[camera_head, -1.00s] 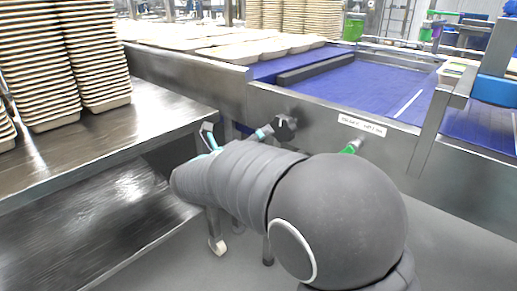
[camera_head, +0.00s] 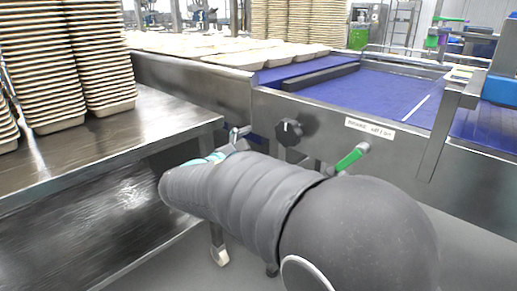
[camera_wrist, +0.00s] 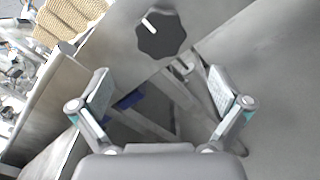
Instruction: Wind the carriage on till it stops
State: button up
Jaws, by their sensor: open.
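A black lobed knob (camera_head: 289,132) sits on the front steel panel of the conveyor. The wrist view shows the knob (camera_wrist: 162,42) with a white pointer line toward its upper left. My gripper (camera_wrist: 160,92) is open and empty, its two fingers spread below the knob in the picture and apart from it. In the head view my arm hides most of the gripper; one fingertip shows left of the knob. A dark bar (camera_head: 320,77) lies across the blue belt (camera_head: 385,90) behind the panel; I cannot tell whether it is the carriage.
A green-handled lever (camera_head: 353,156) sticks out right of the knob, close above my arm. A white label (camera_head: 370,128) is on the panel. A steel table (camera_head: 110,135) with tall tray stacks (camera_head: 100,55) stands at left. Trays (camera_head: 230,54) line the belt's far left.

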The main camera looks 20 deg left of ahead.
aim_at(285, 134)
jog(key=x, duration=1.1)
jog(key=shift+p, duration=0.3)
jog(key=c, duration=0.9)
jog(key=shift+r+p, duration=0.1)
jog(key=shift+p, duration=0.3)
jog(key=shift+n+p, duration=0.3)
jog(key=shift+p, duration=0.05)
jog(key=n+p, duration=0.2)
jog(key=p, duration=0.1)
jog(key=shift+n, duration=0.3)
